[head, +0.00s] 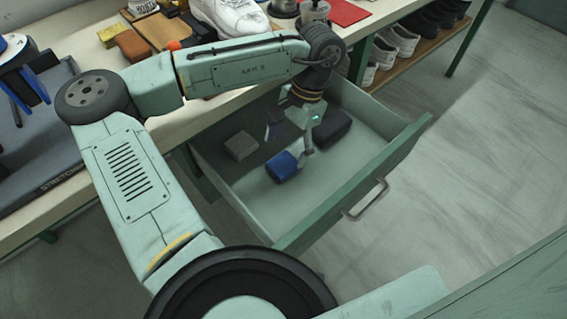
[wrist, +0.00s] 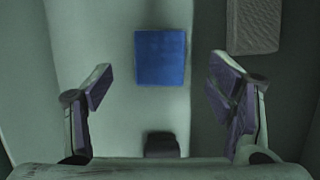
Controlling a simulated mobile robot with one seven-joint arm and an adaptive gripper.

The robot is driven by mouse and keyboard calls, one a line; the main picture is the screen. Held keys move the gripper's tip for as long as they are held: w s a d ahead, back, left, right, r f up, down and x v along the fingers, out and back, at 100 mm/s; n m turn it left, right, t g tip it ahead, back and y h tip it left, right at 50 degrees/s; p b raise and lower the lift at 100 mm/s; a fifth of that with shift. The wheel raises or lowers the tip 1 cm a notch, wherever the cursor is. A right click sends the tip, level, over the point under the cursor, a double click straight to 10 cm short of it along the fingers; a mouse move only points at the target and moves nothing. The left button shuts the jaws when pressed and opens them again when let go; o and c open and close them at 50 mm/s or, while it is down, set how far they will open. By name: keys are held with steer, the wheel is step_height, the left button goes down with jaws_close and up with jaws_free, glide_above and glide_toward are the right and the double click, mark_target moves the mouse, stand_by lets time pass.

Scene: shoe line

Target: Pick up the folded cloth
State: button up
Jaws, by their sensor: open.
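A blue folded cloth (head: 283,167) lies flat on the floor of the open drawer (head: 384,165). In the wrist view the cloth (wrist: 162,58) is a plain blue rectangle, centred left to right and just beyond the fingertips. My gripper (head: 289,141) reaches down into the drawer, near the cloth. Its two fingers are spread apart, with the cloth in line with the gap between them. The fingers hold nothing. In the head view one finger stands close to the cloth's right side; I cannot tell whether it touches.
In the drawer, a grey textured block (head: 241,146) lies left of the cloth, and a dark object (head: 333,129) lies to the right. The drawer walls enclose the gripper. A bench above holds a white shoe (head: 236,16) and tools. Bare drawer floor lies at the front.

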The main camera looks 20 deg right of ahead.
mark_target(284, 163)
steer(key=x, duration=0.5)
steer(key=shift+d+p, duration=0.25)
steer(key=shift+p, duration=0.15)
steer(key=shift+c, duration=0.4)
steer(key=c, duration=1)
